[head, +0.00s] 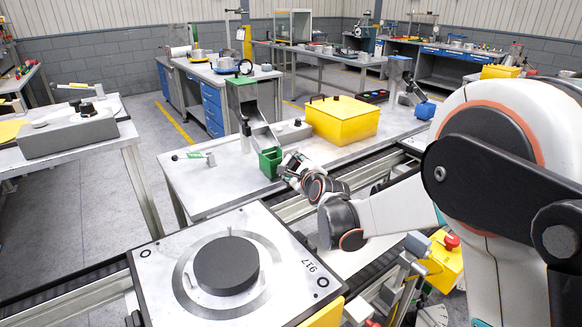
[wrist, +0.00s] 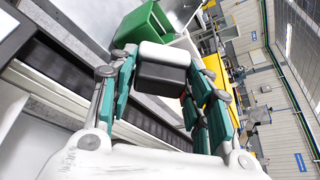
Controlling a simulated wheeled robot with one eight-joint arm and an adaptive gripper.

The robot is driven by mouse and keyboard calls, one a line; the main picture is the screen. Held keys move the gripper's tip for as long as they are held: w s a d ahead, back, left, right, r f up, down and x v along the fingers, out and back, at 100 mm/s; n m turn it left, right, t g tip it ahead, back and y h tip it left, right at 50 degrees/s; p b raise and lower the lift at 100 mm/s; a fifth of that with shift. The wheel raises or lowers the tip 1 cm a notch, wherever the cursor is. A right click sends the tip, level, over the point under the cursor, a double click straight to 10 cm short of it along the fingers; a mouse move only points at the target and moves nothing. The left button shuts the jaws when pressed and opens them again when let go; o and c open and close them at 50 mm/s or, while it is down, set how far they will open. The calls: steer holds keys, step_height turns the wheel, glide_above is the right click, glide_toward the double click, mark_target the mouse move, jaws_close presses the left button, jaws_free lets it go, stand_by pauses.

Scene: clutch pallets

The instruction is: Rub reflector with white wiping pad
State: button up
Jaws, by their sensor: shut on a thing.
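My gripper (wrist: 160,74) is shut on a small block, white on one face and dark grey on another, which looks like the white wiping pad (wrist: 165,54). The fingers press it from both sides in the wrist view. In the head view my gripper (head: 291,170) is small and reaches beside the green bin at the workbench's front edge; the pad is hard to make out there. I cannot pick out the reflector for sure in either view.
A green bin (head: 270,163) is close to my gripper and also shows in the wrist view (wrist: 143,24). A yellow box (head: 342,120) stands on the workbench (head: 213,196). A pallet marked 917 (head: 160,286) bears a dark disc (head: 226,265). Conveyor rails run along the bench front.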

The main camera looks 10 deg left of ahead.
steer(key=shift+s+d, duration=1.55)
steer(key=shift+d, duration=0.15)
steer(key=shift+s+d, duration=1)
steer(key=shift+d, duration=0.1)
